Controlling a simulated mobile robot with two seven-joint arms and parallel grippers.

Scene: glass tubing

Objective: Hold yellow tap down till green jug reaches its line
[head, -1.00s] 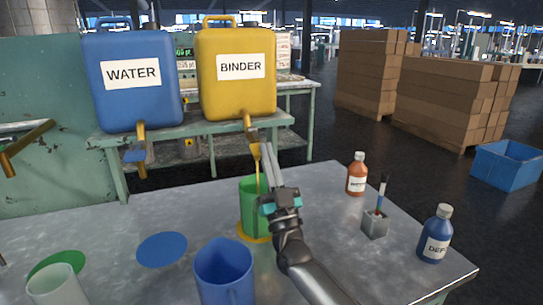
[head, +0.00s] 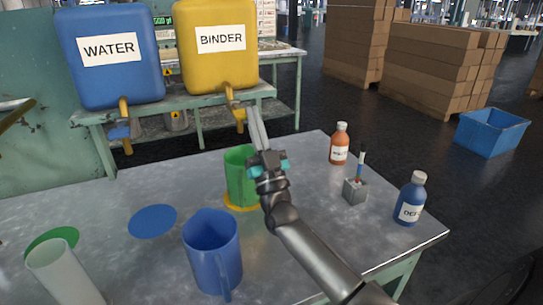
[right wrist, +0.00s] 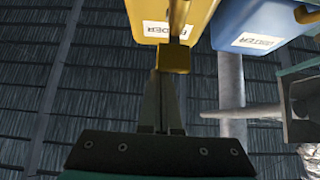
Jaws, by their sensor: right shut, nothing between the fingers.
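The yellow BINDER tank (head: 218,50) stands on a green shelf, with its yellow tap (head: 238,113) hanging over the table edge. No stream shows below the tap now. The green jug (head: 240,172) stands upright on a yellow disc below and in front of the tap. Its line and fill level cannot be made out; my right gripper partly covers it. My right gripper (head: 253,112) is shut and empty, its fingertips close beside the tap. In the right wrist view the fingertips (right wrist: 162,74) are just below the tap's lever (right wrist: 174,58); contact is unclear. My left gripper is out of view.
A blue jug (head: 212,250) and a pale cylinder (head: 62,272) stand at the front. Blue (head: 153,220) and green (head: 55,240) discs lie empty. An orange bottle (head: 340,145), brush holder (head: 355,190) and blue bottle (head: 410,200) stand right. The blue WATER tank (head: 108,55) is left.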

